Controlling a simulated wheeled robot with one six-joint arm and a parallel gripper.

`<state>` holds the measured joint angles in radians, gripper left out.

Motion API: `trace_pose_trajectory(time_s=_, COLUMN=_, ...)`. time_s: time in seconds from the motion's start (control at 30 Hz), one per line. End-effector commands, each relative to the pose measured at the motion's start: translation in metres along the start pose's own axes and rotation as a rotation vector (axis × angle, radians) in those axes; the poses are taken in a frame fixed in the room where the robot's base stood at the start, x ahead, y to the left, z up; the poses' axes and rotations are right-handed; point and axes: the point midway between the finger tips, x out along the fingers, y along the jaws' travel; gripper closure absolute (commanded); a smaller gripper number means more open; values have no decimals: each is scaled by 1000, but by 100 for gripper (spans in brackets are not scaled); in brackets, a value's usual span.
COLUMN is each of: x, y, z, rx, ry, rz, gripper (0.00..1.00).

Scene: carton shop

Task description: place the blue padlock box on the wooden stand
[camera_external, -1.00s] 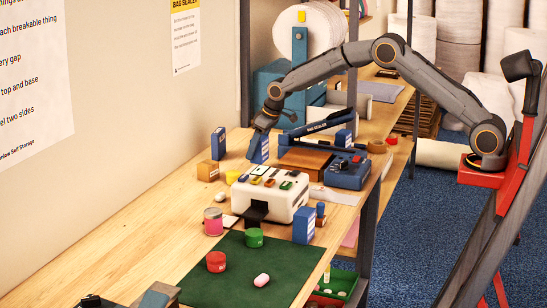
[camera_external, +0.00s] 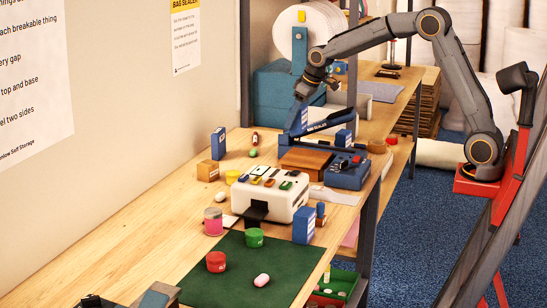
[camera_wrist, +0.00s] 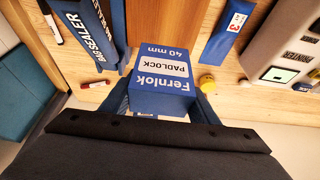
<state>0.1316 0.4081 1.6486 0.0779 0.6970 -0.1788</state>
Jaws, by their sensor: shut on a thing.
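The blue padlock box (camera_wrist: 160,82), printed "Fernlok PADLOCK 40 mm", is between the two fingers of my gripper (camera_wrist: 160,105) in the wrist view. In the external view my gripper (camera_external: 303,92) holds the padlock box (camera_external: 304,118) in the air above the bench, with the bag sealer behind it. The wooden stand (camera_external: 306,160) is a low brown block in front of the bag sealer. It also shows in the wrist view (camera_wrist: 150,22), just beyond the box, and the box hides part of it. The box is apart from the stand.
The blue bag sealer (camera_external: 330,124) rises directly behind the stand. A blue device (camera_external: 348,174) stands right of it, and a white printer (camera_external: 263,199) in front. Other blue boxes stand nearby (camera_external: 218,143) (camera_external: 304,225). Free bench lies at the left front.

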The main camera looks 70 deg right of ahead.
Motion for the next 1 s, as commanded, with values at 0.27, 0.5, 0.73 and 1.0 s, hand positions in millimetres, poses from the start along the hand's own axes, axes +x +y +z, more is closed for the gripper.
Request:
trace_pose_trajectory(time_s=0.27, x=-10, y=4, z=28, rx=-3, ry=-2, rz=0, gripper=71)
trace_pose_trajectory(time_s=0.5, x=27, y=4, z=45, rx=-2, ry=-3, rz=-1, gripper=71)
trace_pose_trajectory(time_s=0.73, x=45, y=4, z=51, rx=-3, ry=0, rz=-1, gripper=71)
trace_pose_trajectory(time_s=1.0, x=74, y=4, z=63, rx=-2, ry=-1, rz=0, gripper=71)
